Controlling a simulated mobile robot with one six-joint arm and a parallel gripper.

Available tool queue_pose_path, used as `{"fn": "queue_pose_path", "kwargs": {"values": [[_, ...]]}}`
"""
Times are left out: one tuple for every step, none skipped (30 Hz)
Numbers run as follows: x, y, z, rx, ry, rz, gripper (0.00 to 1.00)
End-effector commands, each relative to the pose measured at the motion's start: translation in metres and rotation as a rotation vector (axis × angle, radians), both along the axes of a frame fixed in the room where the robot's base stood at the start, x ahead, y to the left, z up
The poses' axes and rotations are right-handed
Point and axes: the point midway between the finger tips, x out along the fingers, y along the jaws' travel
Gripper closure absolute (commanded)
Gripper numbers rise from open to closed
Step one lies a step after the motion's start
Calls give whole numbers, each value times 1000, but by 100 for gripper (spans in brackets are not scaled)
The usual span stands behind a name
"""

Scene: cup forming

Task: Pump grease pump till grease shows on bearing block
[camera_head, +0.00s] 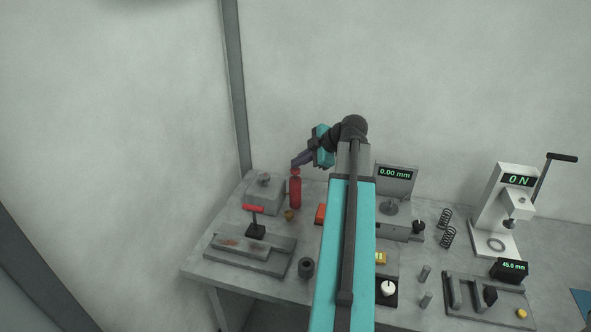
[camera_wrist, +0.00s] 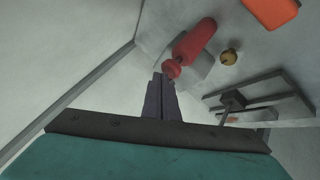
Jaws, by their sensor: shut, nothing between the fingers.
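A red cylinder with a narrower red top, which looks like the grease pump (camera_head: 295,194), stands upright on the table. It also shows in the wrist view (camera_wrist: 194,42). A grey block with a rounded knob on top, which looks like the bearing block (camera_head: 262,200), stands just left of it. In the wrist view the block is partly hidden behind the red cylinder. I cannot make out any grease on it. My gripper (camera_head: 295,164) is shut and empty, its fingertips right at the pump's red top. In the wrist view my fingertips (camera_wrist: 161,77) are beside that top; I cannot tell whether they touch.
A small brass piece (camera_head: 289,215) and an orange box (camera_head: 320,214) are near the pump. A gauge (camera_head: 395,174) and a press (camera_head: 488,215) stand to the right. A wall closes the left.

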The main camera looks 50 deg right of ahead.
Motion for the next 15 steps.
{"fn": "queue_pose_path", "kwargs": {"values": [[0, 0, 3, 0, 0, 0, 100], [0, 0, 4, 0, 0, 0, 100], [0, 0, 5, 0, 0, 0, 100], [0, 0, 6, 0, -1, -1, 100], [1, 0, 7, 0, -1, -1, 100], [1, 0, 8, 1, -1, -1, 100], [1, 0, 9, 1, -1, -1, 100], [1, 0, 9, 1, -1, -1, 100], [1, 0, 9, 1, -1, -1, 100], [1, 0, 10, 1, -1, -1, 100], [1, 0, 10, 1, -1, -1, 100], [1, 0, 10, 1, -1, -1, 100], [1, 0, 10, 1, -1, -1, 100], [1, 0, 10, 1, -1, -1, 100], [1, 0, 10, 1, -1, -1, 100]]}}
